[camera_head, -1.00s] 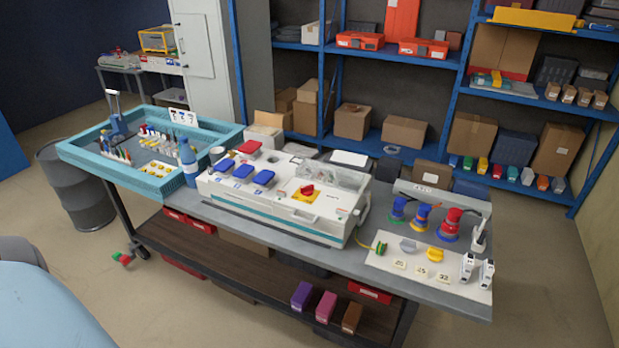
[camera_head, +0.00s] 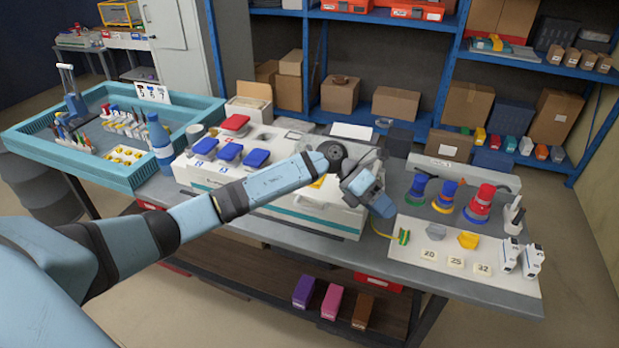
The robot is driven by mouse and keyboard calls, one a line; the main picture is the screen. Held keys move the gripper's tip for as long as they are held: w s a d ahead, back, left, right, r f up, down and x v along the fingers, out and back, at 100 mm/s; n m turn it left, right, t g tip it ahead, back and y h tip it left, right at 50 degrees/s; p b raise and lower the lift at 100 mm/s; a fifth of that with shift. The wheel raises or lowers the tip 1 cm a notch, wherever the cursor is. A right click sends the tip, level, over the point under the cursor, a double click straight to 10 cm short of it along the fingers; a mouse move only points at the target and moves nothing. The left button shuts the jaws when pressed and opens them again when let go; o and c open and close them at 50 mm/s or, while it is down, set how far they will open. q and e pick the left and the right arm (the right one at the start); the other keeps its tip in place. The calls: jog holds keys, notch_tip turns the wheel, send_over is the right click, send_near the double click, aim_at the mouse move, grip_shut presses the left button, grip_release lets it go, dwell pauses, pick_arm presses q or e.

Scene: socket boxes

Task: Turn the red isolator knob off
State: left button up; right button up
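The white socket box (camera_head: 318,214) stands on the grey workbench. The red isolator knob is hidden behind my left arm; only a sliver of its yellow plate (camera_head: 318,182) shows beside the forearm. My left arm reaches in from the left across the box. My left gripper (camera_head: 354,176) is over the box's right part, near the clear-covered section, and its wrist is bent there. I cannot make out the fingers well enough to tell if they are open or shut, or whether they touch anything. My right gripper is not in view.
Blue-lidded sockets (camera_head: 230,152) and a red-lidded one (camera_head: 234,122) sit on the box's left. A blue bottle (camera_head: 159,139) and teal tray (camera_head: 139,174) stand further left.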

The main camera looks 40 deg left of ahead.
pick_arm(q)
jog(key=w+a+y, duration=0.1)
jog(key=a+y, duration=0.1)
jog(key=a, duration=0.2)
jog(key=w+a+r+y+b, duration=0.1)
jog(key=w+a+y, duration=0.1)
jog(key=a, duration=0.1)
jog(key=w+a+r+m+y+b, duration=0.1)
jog(key=w+a+y, duration=0.1)
jog(key=a, duration=0.2)
jog(key=shift+w+a+r, duration=0.2)
jog(key=shift+a, duration=0.1)
jog(key=w+a+r+n+y+b, duration=0.15)
jog(key=a+r+y, duration=0.5)
jog(key=a, duration=0.65)
jog(key=shift+m+h, duration=0.25)
jog(key=shift+h, duration=0.1)
jog(key=f, duration=1.2)
jog(key=shift+w+a+f, duration=0.15)
jog(key=shift+w+f, duration=0.1)
jog(key=shift+f, duration=0.05)
grip_shut()
